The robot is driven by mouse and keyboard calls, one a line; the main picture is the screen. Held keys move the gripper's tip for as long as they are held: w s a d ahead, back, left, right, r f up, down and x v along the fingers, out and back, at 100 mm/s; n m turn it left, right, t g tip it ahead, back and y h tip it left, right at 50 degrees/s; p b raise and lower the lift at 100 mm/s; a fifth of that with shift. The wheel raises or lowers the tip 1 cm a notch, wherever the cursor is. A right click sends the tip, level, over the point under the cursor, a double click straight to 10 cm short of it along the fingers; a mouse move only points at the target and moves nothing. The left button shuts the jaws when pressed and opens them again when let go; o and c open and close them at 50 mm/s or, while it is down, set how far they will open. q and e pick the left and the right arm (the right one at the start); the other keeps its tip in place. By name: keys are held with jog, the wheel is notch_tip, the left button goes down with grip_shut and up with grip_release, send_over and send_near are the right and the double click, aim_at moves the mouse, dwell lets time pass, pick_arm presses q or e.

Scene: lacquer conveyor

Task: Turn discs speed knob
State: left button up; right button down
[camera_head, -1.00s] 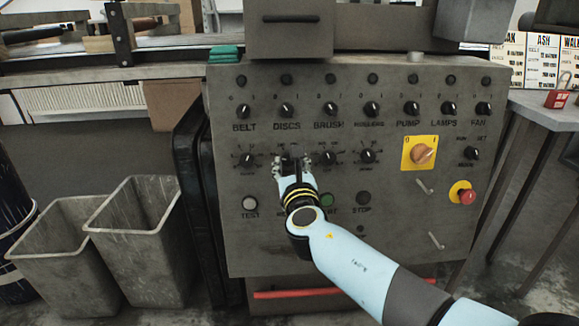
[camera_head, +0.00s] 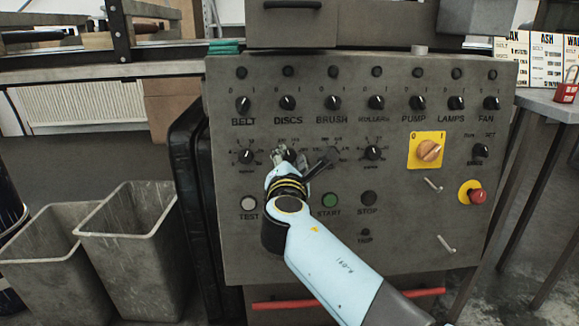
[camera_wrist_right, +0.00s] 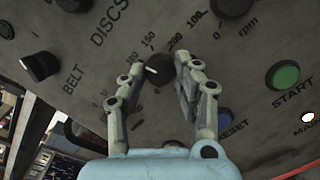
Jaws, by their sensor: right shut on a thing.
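The discs speed knob (camera_head: 289,154) is the small black dial below the DISCS switch (camera_head: 287,103) on the grey control panel. In the right wrist view the knob (camera_wrist_right: 158,70) shows a white pointer line and sits between the two fingers, with scale numbers around it. My right gripper (camera_head: 290,159) is at the knob and shut on it. Its fingers also show in the wrist view (camera_wrist_right: 159,75), one on each side of the knob. My arm hides part of the panel below. My left gripper is not in view.
Neighbouring dials flank it, the brush speed knob (camera_head: 330,155) close on the right. Below are the green START button (camera_head: 329,201) and the black STOP button (camera_head: 369,199). A red emergency stop (camera_head: 477,196) sits at the right. Grey bins (camera_head: 135,235) stand left of the panel.

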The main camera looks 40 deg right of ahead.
jog(key=m+g+b, duration=0.1)
jog(key=m, duration=0.3)
jog(key=shift+f, duration=0.1)
jog(key=m, duration=0.3)
jog(key=shift+a+g+h, duration=0.1)
jog(key=shift+g+h, duration=0.2)
jog(key=shift+g, duration=0.1)
jog(key=shift+m, duration=1.1)
jog(key=m, duration=0.2)
jog(key=shift+r+m+g, duration=0.2)
jog(key=shift+m+g, duration=0.2)
jog(key=m, duration=0.2)
jog(key=shift+m+y, duration=0.3)
jog(key=shift+y, duration=0.1)
jog(key=m, duration=0.3)
jog(key=shift+r+g, duration=0.1)
jog(key=shift+g, duration=0.3)
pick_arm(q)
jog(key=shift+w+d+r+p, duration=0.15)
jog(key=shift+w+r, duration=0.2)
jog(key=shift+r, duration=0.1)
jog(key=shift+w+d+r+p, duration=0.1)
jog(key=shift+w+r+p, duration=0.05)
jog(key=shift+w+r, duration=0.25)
pick_arm(e)
jog(key=shift+m+y, duration=0.3)
jog(key=shift+m, duration=0.4)
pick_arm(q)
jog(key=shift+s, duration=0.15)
